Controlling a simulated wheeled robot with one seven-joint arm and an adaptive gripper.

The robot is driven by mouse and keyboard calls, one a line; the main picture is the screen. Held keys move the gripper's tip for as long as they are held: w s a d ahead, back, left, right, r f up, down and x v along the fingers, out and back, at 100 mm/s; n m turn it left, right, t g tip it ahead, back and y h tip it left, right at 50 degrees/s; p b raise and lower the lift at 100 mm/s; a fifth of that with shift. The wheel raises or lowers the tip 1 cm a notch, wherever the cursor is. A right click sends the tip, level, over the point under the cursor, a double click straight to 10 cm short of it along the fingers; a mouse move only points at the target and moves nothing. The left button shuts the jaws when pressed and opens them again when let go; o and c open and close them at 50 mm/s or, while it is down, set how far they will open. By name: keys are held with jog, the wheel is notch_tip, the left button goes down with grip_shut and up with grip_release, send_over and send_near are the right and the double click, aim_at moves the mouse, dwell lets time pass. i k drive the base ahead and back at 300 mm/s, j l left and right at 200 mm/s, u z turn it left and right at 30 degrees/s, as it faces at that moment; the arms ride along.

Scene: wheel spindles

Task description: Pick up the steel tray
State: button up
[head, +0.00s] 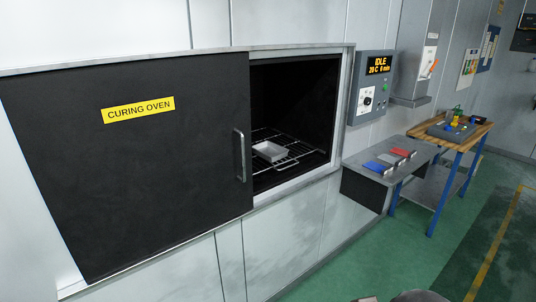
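A small, shallow, pale grey metal tray (269,151) sits on a wire rack (292,163) inside the curing oven. It looks level and empty, and is seen through the open right part of the oven front. The black oven door (130,160), with a vertical handle (239,155), covers the left part. My gripper cannot be made out in the head view; only small grey parts, probably of my own arm, show at the bottom edge.
A control panel (372,88) reading IDLE is on the wall right of the opening. A grey shelf (408,163) below it holds blue, grey and red pieces. A blue-legged workbench (476,131) stands farther right. Green floor (420,255) in front is clear.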

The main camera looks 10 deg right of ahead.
aim_at(270, 151)
jog(key=i+l+u, duration=0.15)
jog(key=i+l, duration=0.2)
jog(key=i+l+u, duration=0.1)
jog(key=i+l, duration=0.2)
jog(key=i+l+u, duration=0.15)
jog(key=i+l, duration=0.15)
jog(key=l, duration=0.25)
jog(key=i+l+u, duration=0.15)
jog(key=l, duration=0.3)
jog(key=i+l+u, duration=0.1)
jog(key=i+l, duration=0.25)
jog(key=i+l+u, duration=0.15)
jog(key=l, duration=0.5)
jog(key=i+l+u, duration=0.15)
jog(key=l, duration=0.35)
jog(key=i+l+u, duration=0.1)
jog(key=i+l, duration=0.2)
jog(key=l, duration=0.25)
